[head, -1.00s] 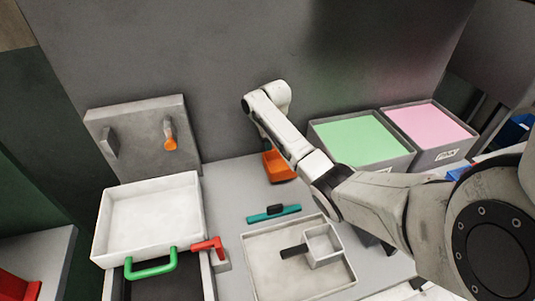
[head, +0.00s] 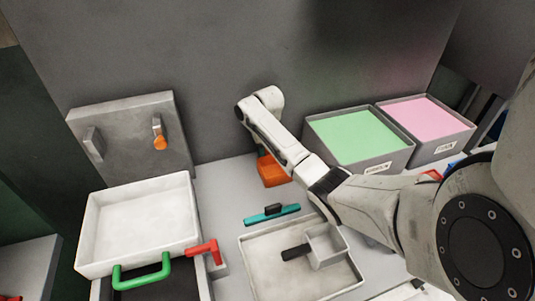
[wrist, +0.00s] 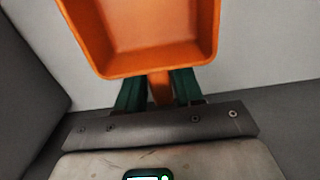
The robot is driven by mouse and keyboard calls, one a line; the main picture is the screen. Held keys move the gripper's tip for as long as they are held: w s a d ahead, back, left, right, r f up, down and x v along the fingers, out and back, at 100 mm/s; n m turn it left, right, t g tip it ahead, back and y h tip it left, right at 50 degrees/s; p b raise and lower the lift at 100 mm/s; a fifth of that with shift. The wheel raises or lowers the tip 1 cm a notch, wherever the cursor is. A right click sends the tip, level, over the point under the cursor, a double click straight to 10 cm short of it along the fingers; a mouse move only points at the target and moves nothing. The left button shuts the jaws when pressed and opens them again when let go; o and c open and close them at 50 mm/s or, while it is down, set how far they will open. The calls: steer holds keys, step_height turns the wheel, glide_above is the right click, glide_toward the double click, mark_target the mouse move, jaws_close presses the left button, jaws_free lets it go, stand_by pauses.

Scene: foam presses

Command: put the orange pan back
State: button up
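The orange pan (head: 273,171) is at the back of the grey worktop, beside the back wall. In the wrist view the open pan body (wrist: 155,40) fills the top of the picture, with its short handle pointing towards me. My gripper (wrist: 160,88) has its dark green fingers on both sides of that handle and looks shut on it. In the head view my arm partly covers the pan and hides most of the gripper. I cannot tell whether the pan touches the worktop.
A grey block (head: 130,140) with a grey peg and an orange-tipped peg stands at left. Before it are a white tray (head: 140,222), a green handle (head: 142,272) and a red handle (head: 205,250). Bins of green foam (head: 358,137) and pink foam (head: 427,120) stand right. A teal-handled tool (head: 271,214) lies mid-worktop.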

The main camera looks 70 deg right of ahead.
steer(key=shift+o, duration=1.3)
steer(key=shift+r, duration=0.1)
step_height(320, 180, up, 12)
steer(key=p, duration=0.3)
